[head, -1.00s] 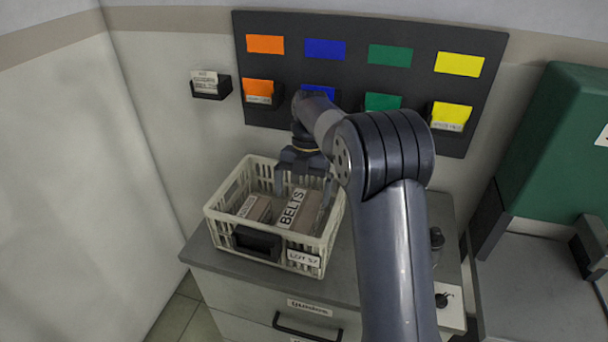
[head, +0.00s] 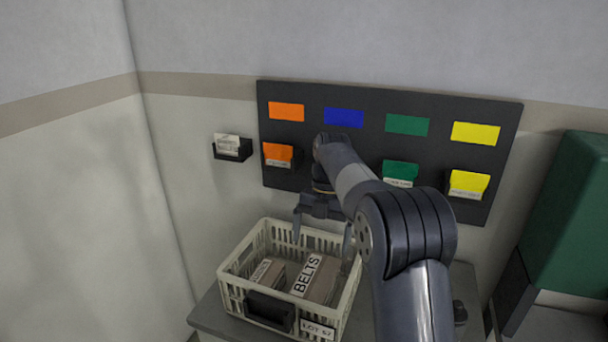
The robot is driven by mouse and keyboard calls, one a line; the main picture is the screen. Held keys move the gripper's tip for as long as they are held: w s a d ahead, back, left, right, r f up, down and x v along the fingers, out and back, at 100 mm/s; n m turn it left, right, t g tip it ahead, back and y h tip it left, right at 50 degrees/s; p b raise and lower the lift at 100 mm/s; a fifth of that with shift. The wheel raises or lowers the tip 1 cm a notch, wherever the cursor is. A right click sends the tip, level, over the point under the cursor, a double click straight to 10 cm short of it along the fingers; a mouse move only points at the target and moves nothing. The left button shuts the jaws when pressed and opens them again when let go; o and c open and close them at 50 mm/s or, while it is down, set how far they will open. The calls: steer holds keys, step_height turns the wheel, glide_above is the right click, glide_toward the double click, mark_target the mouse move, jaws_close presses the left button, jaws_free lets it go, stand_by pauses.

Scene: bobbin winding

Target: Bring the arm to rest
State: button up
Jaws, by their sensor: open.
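My gripper (head: 321,232) is open and empty in the head view. Its fingers point down just above the back part of a cream plastic crate (head: 232,287). My arm reaches in from the lower right, bends at a dark elbow joint, and hides part of the board behind it. Inside the crate, a brown box labelled BELTS (head: 318,279) stands beside a smaller brown box (head: 267,272). The fingers look apart from both boxes.
A dark board (head: 445,102) on the wall carries coloured labels and card holders; the blue holder is hidden. A small black holder (head: 232,149) with cards hangs to its left. The crate stands on a grey cabinet top (head: 212,318). A green machine (head: 570,235) stands at right.

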mark_target(316, 277)
steer(key=x, duration=1.3)
steer(key=shift+w+d+f+p, duration=0.1)
steer(key=shift+w+p, duration=0.1)
steer(key=shift+p, duration=0.1)
steer(key=shift+r, duration=0.4)
steer(key=shift+f, duration=0.1)
